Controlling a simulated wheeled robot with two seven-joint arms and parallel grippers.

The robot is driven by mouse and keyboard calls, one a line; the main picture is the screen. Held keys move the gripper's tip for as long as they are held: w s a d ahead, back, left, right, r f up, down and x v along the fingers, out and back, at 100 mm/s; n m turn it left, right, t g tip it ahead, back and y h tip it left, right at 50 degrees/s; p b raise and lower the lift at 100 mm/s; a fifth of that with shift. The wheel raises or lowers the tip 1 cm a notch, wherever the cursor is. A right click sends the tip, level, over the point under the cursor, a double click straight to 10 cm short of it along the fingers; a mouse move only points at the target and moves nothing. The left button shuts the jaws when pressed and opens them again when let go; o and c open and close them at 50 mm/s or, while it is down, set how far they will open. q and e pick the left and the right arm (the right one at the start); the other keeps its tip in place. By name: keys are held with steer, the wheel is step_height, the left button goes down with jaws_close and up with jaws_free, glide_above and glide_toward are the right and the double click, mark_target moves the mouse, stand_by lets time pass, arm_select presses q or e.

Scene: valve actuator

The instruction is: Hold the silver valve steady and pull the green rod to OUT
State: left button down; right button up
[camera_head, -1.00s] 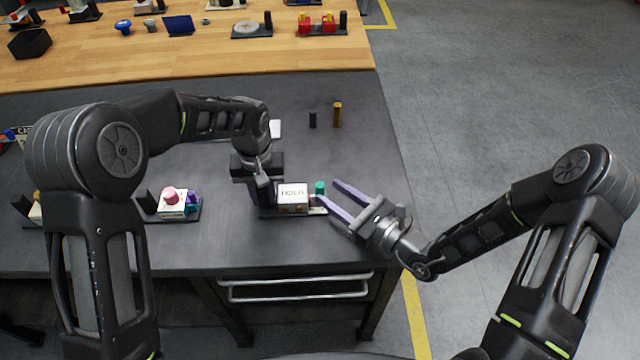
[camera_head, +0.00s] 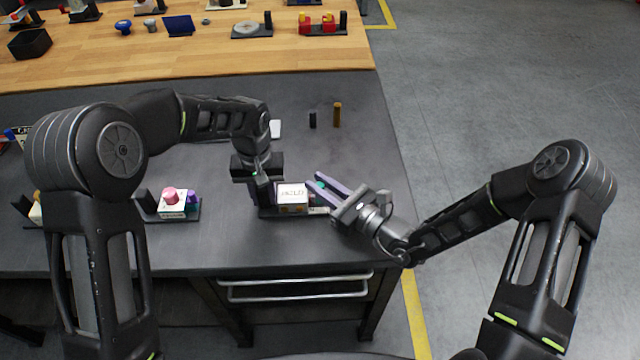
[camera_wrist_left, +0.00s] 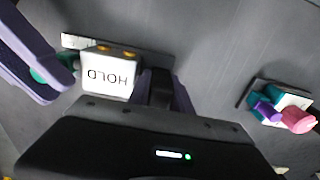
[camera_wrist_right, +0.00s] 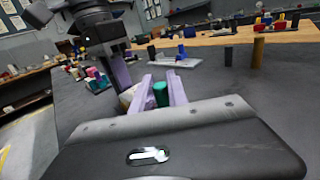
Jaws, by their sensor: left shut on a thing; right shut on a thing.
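The silver valve, a pale block labelled HOLD (camera_head: 292,194), sits on a dark base plate on the grey bench; it shows in the left wrist view (camera_wrist_left: 107,77). My left gripper (camera_head: 264,197) is beside the block's left side, shut on what looks like the dark upright post (camera_wrist_left: 157,86) at that end of the base. The green rod's round end (camera_wrist_right: 161,95) is between my right gripper's purple fingers (camera_wrist_right: 163,92), which are shut on it. It is partly hidden by the fingers in the head view. The OUT marking cannot be read.
A fixture with a pink knob (camera_head: 171,194) stands to the left. A black peg (camera_head: 312,120) and an ochre peg (camera_head: 337,115) stand behind. The bench's front edge and a drawer handle (camera_head: 300,290) are in front. The bench right of the pegs is clear.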

arm_select(q)
steer(key=shift+s+f, duration=0.25)
steer(key=shift+f, duration=0.05)
arm_select(e)
jaws_close()
steer(key=shift+s+a, duration=0.1)
stand_by(0.4)
arm_select(q)
steer(key=shift+a, duration=0.1)
arm_select(e)
steer(key=shift+d, duration=2.35)
steer(key=o, duration=0.6)
jaws_free()
steer(key=shift+o, duration=0.3)
